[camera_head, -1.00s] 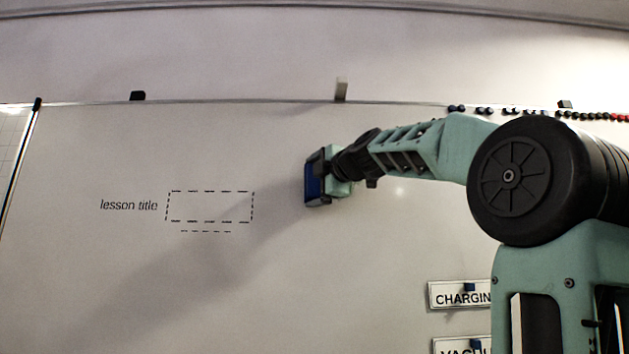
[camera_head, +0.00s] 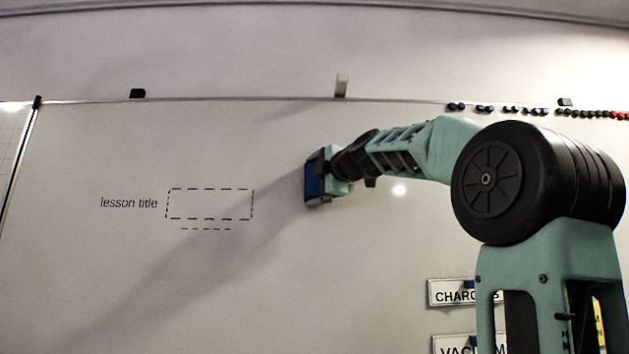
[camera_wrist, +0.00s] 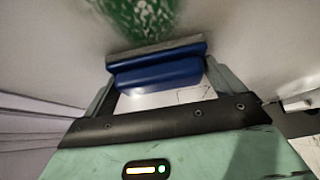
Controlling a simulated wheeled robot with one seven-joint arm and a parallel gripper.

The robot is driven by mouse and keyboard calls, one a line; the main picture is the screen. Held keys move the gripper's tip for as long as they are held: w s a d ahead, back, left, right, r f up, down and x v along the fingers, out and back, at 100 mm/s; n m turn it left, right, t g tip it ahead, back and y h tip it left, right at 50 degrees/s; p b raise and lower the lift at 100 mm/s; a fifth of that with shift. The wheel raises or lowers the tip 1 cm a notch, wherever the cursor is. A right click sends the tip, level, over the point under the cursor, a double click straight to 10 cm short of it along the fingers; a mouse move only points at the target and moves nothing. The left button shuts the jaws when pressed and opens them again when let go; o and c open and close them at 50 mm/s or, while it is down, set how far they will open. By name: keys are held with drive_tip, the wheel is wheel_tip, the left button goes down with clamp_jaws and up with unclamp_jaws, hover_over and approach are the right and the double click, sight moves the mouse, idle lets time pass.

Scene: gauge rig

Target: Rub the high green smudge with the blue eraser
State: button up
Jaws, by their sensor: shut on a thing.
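The blue eraser (camera_wrist: 155,73) is held between the two fingers of my gripper (camera_wrist: 160,85), with its grey pad facing the whiteboard. The green smudge (camera_wrist: 150,20) shows in the wrist view, just beyond the pad at the top of the picture. I cannot tell whether the pad touches the board. In the head view the eraser (camera_head: 313,180) is at the end of my gripper (camera_head: 328,177), in front of the whiteboard (camera_head: 120,270). The smudge does not show in the head view; my gripper and the eraser may hide it.
A printed "lesson title" with a dashed box (camera_head: 210,204) is on the board to the left. Label plates (camera_head: 452,292) are at lower right, partly behind my arm. Several magnets (camera_head: 500,111) line the top edge. The board between is clear.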

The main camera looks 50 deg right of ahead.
sight(358, 184)
drive_tip(key=shift+w+d, duration=0.15)
drive_tip(key=shift+w, duration=0.05)
drive_tip(key=shift+s, duration=0.1)
drive_tip(key=shift+s+d+b, duration=0.15)
drive_tip(key=shift+s+d, duration=1.55)
drive_tip(key=shift+s, duration=0.25)
drive_tip(key=shift+s+d+b, duration=0.15)
drive_tip(key=shift+s+d, duration=1.5)
drive_tip(key=shift+s, duration=0.3)
drive_tip(key=shift+s+d+r+p, duration=0.15)
drive_tip(key=shift+s+d+p, duration=0.5)
drive_tip(key=shift+s+d, duration=0.5)
drive_tip(key=shift+s, duration=0.05)
drive_tip(key=shift+s+f, duration=0.1)
drive_tip(key=shift+f, duration=0.1)
